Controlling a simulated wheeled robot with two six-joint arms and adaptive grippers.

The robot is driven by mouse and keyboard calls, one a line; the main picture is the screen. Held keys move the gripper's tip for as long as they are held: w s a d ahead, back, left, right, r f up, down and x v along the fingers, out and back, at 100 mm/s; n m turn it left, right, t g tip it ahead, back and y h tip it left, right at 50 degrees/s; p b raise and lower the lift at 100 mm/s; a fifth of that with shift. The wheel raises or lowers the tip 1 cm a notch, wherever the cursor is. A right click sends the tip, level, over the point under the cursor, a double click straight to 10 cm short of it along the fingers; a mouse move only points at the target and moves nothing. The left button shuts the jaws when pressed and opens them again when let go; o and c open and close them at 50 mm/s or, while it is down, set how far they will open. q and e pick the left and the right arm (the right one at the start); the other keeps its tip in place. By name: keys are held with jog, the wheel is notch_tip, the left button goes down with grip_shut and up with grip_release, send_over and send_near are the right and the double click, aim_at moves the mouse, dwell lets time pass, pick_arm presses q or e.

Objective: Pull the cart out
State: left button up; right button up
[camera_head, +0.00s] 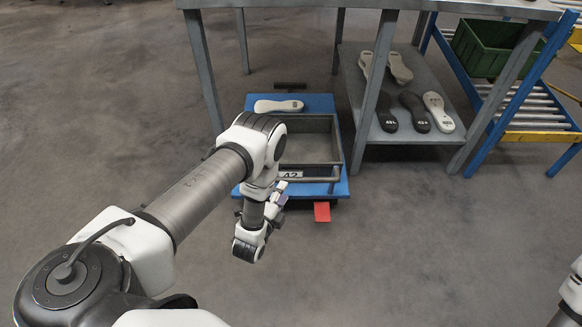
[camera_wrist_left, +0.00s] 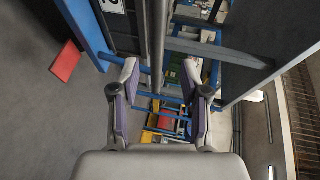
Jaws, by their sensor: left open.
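The cart (camera_head: 341,188) is a low blue platform on the floor, partly under the grey table. It carries a grey open-topped bin (camera_head: 308,124) with a "42" label at the front and a pale sole (camera_head: 278,106) behind. My left gripper (camera_head: 278,192) is at the cart's front edge, beside the label, pointing towards it. In the left wrist view the two fingers (camera_wrist_left: 162,85) are open. A grey bar (camera_wrist_left: 157,45) shows in the gap between them; I cannot tell how deep it sits. The cart's blue edge (camera_wrist_left: 82,28) is at upper left. My right gripper is out of view.
The table's leg (camera_head: 203,70) stands left of the cart. A lower shelf (camera_head: 400,133) with several soles is to the right, then a blue rack with a green crate (camera_head: 492,45). A red plate (camera_head: 322,211) is at the cart's front. The near floor is clear.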

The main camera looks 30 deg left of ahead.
aim_at(290, 182)
pick_arm(q)
jog(key=b+x, duration=0.1)
jog(key=x, duration=0.1)
jog(key=b+x, duration=0.1)
jog(key=x, duration=0.1)
jog(key=b+x, duration=0.1)
jog(key=x, duration=0.2)
jog(key=shift+f, duration=0.4)
jog(key=shift+w, duration=0.35)
jog(key=shift+r, duration=0.1)
grip_shut()
